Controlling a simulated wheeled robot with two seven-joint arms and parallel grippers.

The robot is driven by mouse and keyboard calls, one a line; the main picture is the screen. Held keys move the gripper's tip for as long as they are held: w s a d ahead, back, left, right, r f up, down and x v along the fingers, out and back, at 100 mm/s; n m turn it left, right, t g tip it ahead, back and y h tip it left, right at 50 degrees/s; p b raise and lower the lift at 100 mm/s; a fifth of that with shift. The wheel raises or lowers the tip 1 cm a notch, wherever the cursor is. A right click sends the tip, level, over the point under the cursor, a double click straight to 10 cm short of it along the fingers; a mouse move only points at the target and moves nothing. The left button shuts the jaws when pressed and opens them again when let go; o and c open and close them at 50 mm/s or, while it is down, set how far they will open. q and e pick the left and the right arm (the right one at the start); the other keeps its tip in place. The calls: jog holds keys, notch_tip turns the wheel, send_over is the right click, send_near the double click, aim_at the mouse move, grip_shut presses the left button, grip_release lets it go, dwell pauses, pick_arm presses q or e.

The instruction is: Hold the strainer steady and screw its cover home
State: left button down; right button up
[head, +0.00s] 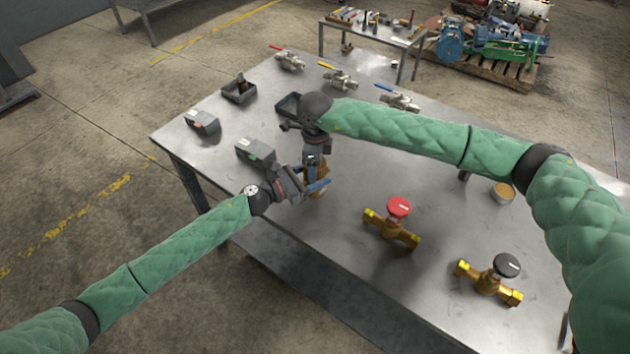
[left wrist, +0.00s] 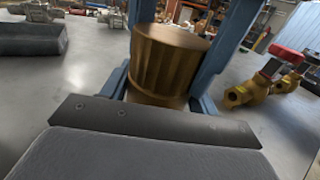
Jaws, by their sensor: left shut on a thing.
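The brass strainer (head: 316,178) stands near the left edge of the steel table, mostly hidden by my two grippers. My left gripper (head: 313,188) comes in from the left and is shut on the strainer. My right gripper (head: 312,163) points down from above, right over the strainer. Its fingertips are partly hidden, so its grip cannot be told. I cannot make out the cover apart from the strainer.
A red-handled brass valve (head: 391,222) and a black-handled one (head: 490,278) stand to the right. Several steel ball valves (head: 340,79) line the far edge. A small round tin (head: 502,193) stands at right.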

jog(key=m, duration=0.5)
jog(key=o, duration=1.1)
jog(key=shift+r, duration=2.25)
